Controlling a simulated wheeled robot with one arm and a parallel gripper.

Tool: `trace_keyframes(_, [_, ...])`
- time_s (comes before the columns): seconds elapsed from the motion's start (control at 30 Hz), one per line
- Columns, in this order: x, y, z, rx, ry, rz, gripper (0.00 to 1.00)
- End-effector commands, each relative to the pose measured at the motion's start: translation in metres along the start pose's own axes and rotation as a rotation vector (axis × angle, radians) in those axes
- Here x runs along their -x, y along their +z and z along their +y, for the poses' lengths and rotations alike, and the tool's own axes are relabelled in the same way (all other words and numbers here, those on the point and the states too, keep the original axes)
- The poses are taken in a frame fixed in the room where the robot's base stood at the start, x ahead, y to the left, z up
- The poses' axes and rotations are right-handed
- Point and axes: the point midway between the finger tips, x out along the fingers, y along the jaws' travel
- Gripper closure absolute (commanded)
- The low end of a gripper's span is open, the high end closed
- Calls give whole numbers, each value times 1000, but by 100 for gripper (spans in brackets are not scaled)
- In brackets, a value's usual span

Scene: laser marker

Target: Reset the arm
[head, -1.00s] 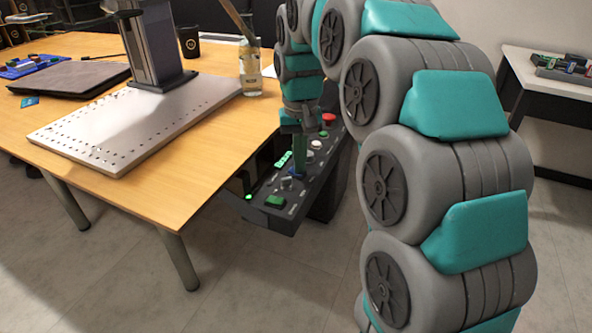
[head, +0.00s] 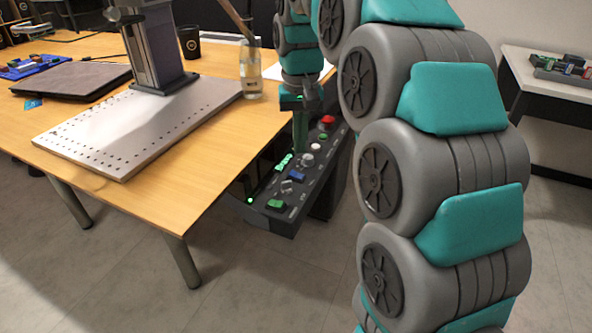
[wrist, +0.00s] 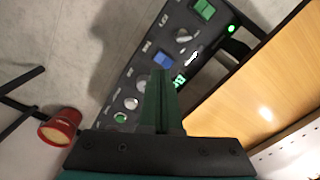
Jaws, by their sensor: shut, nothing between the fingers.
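My gripper (head: 301,151) points down over the dark control panel (head: 272,213) at the table's right side. Its green fingers are together with nothing between them. In the wrist view my gripper (wrist: 161,72) shows its fingertips over the panel, close to a blue switch (wrist: 163,60). The panel carries a green button (head: 275,204), the blue switch (head: 297,175), grey knobs, a lit green display (head: 284,161) and a red button (head: 327,120). I cannot tell whether the fingertips touch the panel.
The wooden table (head: 200,190) holds the marker's perforated metal plate (head: 125,135), a glass jar (head: 251,75), a black cup (head: 189,42) and a closed laptop (head: 75,80). A side table (head: 555,85) stands at right. The floor in front is clear.

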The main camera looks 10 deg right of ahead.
Motion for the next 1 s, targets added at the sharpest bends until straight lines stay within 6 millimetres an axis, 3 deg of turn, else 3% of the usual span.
trace_keyframes(0.5, [8, 0, 0, 0, 0, 1, 100])
trace_keyframes(0.63, [6, 9, 2, 4, 1, -3, 100])
trace_keyframes(0.77, [1, 39, 8, 20, 2, -17, 100])
trace_keyframes(1.0, [-27, 124, 25, 57, 6, -60, 100])
